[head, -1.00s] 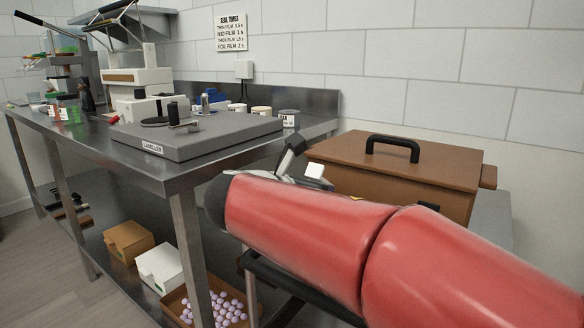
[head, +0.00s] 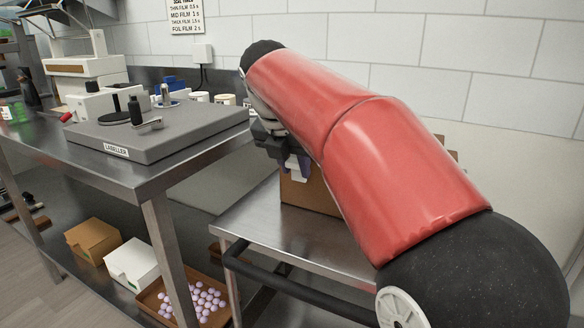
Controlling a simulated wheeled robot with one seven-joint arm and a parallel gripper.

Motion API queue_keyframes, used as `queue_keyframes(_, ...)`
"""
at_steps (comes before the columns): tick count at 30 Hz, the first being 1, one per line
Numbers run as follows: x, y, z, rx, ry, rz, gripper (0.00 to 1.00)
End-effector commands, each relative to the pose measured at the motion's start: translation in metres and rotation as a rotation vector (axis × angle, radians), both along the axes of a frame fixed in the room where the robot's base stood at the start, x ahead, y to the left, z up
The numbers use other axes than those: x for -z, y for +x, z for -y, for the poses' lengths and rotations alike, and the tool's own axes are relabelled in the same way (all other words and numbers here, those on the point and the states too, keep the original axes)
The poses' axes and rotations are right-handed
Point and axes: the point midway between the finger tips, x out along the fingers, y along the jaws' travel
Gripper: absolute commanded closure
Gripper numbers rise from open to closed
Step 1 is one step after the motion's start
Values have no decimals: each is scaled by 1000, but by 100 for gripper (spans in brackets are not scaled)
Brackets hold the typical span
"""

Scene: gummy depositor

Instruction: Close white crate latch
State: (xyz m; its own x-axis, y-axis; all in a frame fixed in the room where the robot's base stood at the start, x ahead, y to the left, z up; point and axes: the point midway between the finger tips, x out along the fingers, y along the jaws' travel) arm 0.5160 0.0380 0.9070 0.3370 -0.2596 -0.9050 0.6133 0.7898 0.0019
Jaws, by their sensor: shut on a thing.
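A small white box (head: 132,262) stands on the lower shelf of the steel bench, at the lower left of the head view. It may be the white crate; no latch can be made out on it. My gripper (head: 285,155) is up and to the right of it, beyond the bench's right end, pointing down. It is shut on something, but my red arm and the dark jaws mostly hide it. A purplish piece shows at the jaws; I cannot tell whether it is held. The gripper overlaps the brown chest (head: 308,195) in the picture; contact cannot be told.
The chest stands on a steel cart (head: 262,222) with a dark push bar. A tan box (head: 92,240) and a brown tray (head: 150,298) of purple balls flank the white box. The labeller (head: 165,130) and several jars stand on the bench top above.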

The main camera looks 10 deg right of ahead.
Motion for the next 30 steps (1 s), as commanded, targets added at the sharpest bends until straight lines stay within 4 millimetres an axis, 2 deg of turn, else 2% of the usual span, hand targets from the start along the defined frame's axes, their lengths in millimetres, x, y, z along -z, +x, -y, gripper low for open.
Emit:
queue_keyframes(9,-1,3,3,3,56,-75,100)
queue_keyframes(23,-1,3,4,3,63,-88,100)
queue_keyframes(24,-1,3,4,4,63,-88,69)
queue_keyframes(28,-1,3,4,4,63,-87,52)
queue_keyframes(30,-1,3,4,3,63,-86,49)
